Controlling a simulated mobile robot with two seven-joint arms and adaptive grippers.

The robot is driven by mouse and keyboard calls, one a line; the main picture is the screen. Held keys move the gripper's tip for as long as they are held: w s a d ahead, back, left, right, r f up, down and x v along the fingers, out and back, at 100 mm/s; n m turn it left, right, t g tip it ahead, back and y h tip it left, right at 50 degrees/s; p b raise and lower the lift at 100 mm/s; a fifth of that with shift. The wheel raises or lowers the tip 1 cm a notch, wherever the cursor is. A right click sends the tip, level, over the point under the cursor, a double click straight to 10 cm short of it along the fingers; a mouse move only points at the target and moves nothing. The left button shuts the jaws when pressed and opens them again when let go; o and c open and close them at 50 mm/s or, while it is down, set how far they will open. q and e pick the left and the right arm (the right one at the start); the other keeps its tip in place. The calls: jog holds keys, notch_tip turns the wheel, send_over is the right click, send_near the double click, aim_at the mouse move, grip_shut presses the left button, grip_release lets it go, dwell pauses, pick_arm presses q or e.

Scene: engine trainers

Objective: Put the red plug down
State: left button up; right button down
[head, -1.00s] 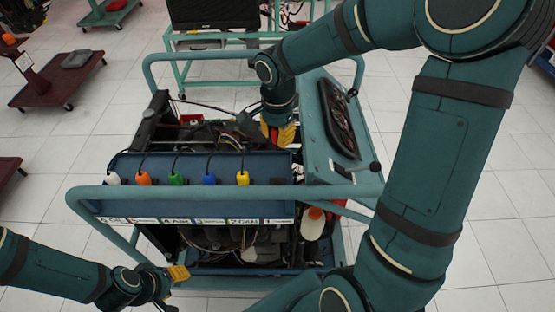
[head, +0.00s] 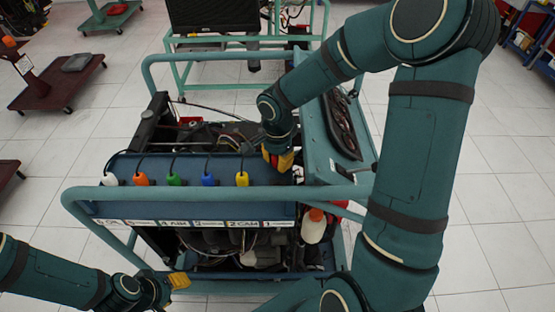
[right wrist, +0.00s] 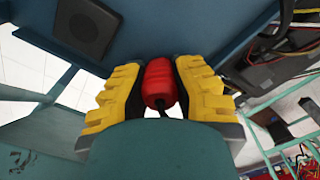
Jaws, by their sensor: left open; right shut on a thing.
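The red plug (right wrist: 160,83) is between the yellow-padded fingers of my right gripper (right wrist: 160,95), which is shut on it. In the right wrist view a dark cable end shows below the plug, and a blue panel lies just beyond it. In the head view my right gripper (head: 278,158) is over the right end of the blue panel (head: 270,168) on the engine trainer; the plug is hidden there. My left gripper (head: 178,282) is open at the lower left, in front of the trainer and apart from it.
White, orange, green, blue and yellow plugs (head: 242,179) stand in a row along the panel, left of my right gripper. A teal rail (head: 150,193) runs across the trainer's front. An orange-capped white bottle (head: 314,228) hangs below.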

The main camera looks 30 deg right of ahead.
jog(key=shift+f, duration=0.15)
jog(key=c, duration=0.9)
grip_release()
jog(key=shift+c, duration=0.2)
jog(key=shift+r, duration=0.25)
notch_tip(320, 180, up, 12)
jog(key=shift+f+p, duration=0.1)
jog(key=shift+p, duration=1)
